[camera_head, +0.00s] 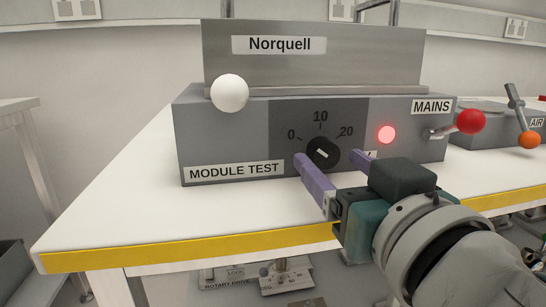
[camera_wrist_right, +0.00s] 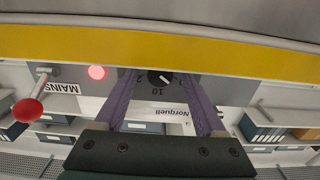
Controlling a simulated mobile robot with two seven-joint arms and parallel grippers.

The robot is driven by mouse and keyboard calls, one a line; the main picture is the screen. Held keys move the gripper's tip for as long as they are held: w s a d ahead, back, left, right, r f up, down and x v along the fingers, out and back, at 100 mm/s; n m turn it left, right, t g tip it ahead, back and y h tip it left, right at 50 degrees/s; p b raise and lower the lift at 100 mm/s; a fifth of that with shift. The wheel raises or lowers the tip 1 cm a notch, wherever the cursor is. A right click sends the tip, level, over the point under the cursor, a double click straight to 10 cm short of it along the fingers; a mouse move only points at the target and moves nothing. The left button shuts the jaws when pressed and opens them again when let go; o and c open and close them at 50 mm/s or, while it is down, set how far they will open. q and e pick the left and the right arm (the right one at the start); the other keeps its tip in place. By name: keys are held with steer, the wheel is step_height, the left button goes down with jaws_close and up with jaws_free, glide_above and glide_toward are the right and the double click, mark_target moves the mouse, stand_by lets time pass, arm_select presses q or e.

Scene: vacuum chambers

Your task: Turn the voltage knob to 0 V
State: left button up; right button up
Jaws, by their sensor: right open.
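The black voltage knob (camera_head: 323,152) is on the front of the grey MODULE TEST box (camera_head: 222,140), below a dial marked 0, 10 and 20. Its white pointer line leans up and left, seemingly between 0 and 10. The knob also shows upside down in the right wrist view (camera_wrist_right: 153,76), between the finger ends. My right gripper (camera_head: 328,156) is open, with one purple finger on each side of the knob. I cannot tell whether either finger touches it. My left gripper is not in view.
A lit red lamp (camera_head: 387,134) and a red-balled MAINS lever (camera_head: 470,121) are right of the knob. A white ball (camera_head: 230,93) is at the box's upper left. An orange-balled AIR lever (camera_head: 528,140) stands farther right. The white table (camera_head: 130,205) is clear at front left.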

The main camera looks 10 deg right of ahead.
steer(key=shift+w, duration=0.65)
jaws_close()
